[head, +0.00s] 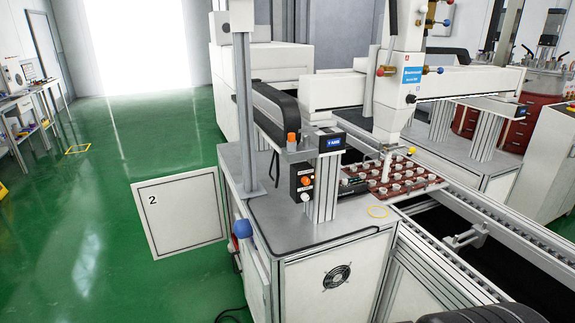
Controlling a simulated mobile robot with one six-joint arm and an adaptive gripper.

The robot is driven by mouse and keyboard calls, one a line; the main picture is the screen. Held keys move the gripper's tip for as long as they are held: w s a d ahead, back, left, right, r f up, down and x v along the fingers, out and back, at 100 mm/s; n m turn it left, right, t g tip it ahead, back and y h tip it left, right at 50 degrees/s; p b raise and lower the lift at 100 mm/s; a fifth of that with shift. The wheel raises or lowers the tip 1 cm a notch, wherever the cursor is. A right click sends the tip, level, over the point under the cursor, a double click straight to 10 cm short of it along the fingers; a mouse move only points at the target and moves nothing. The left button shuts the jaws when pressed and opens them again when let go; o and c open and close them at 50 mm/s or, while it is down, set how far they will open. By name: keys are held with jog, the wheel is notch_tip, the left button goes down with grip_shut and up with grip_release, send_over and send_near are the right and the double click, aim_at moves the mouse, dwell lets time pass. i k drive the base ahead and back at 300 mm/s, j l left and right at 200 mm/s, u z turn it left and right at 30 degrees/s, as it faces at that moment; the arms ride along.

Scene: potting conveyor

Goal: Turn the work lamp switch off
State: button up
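A small dark control box (302,182) is fixed beside the aluminium posts at the front of the potting machine. No lamp is clearly identifiable. My gripper is not in view; a dark rounded shape at the bottom right edge may be part of my arm.
A conveyor rail (480,234) runs along the right. A panel marked 2 (180,214) stands left of the cabinet. Green floor (90,250) is open at left.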

aim_at(304, 198)
jog(key=i+j+u, duration=0.2)
jog(key=i+j, duration=0.2)
jog(key=i+j+u, duration=0.25)
jog(key=i, duration=0.2)
jog(key=j, duration=0.05)
